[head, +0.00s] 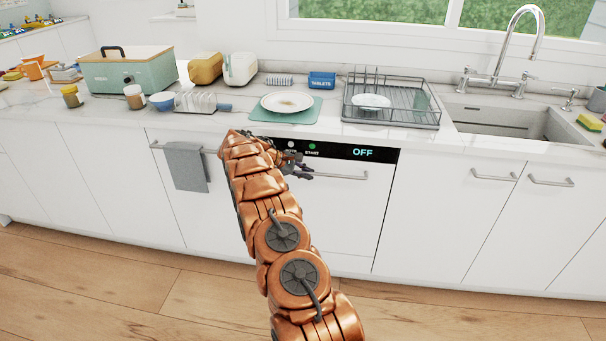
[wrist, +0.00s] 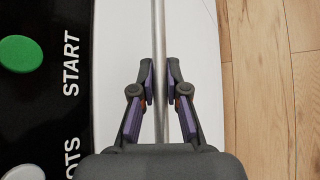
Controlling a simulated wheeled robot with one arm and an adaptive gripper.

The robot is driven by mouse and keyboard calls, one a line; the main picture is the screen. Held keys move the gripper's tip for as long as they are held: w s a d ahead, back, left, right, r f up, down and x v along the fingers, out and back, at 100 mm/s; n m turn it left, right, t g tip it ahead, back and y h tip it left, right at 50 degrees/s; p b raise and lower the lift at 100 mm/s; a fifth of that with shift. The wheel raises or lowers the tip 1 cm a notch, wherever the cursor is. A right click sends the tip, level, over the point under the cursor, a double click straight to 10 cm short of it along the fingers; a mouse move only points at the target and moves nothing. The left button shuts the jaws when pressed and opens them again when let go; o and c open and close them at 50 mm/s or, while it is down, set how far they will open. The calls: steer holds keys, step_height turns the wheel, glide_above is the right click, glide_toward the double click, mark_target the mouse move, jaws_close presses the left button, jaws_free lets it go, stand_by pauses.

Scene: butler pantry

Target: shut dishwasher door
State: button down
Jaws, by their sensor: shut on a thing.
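The dishwasher door (head: 345,215) is a white front below a black control strip (head: 345,152) that reads START and OFF. It looks upright and about flush with the cabinets; a small gap cannot be told. Its metal bar handle (head: 345,176) runs across the top of the door. My gripper (head: 296,168) is at the handle's left part, partly hidden by my copper arm. In the wrist view my gripper (wrist: 160,90) has its fingers on both sides of the handle (wrist: 159,40), shut on it. The green START button (wrist: 20,52) is beside it.
A grey towel (head: 187,166) hangs left of my arm. The wooden floor (head: 120,290) in front is clear.

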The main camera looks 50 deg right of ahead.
steer(key=shift+w+d+r, duration=0.35)
steer(key=shift+w+r, duration=0.05)
steer(key=c, duration=1.2)
jaws_free()
steer(key=shift+f, duration=0.2)
steer(key=shift+a, duration=0.1)
steer(key=v, duration=1.2)
steer(key=shift+s+f, duration=0.1)
steer(key=shift+s, duration=0.05)
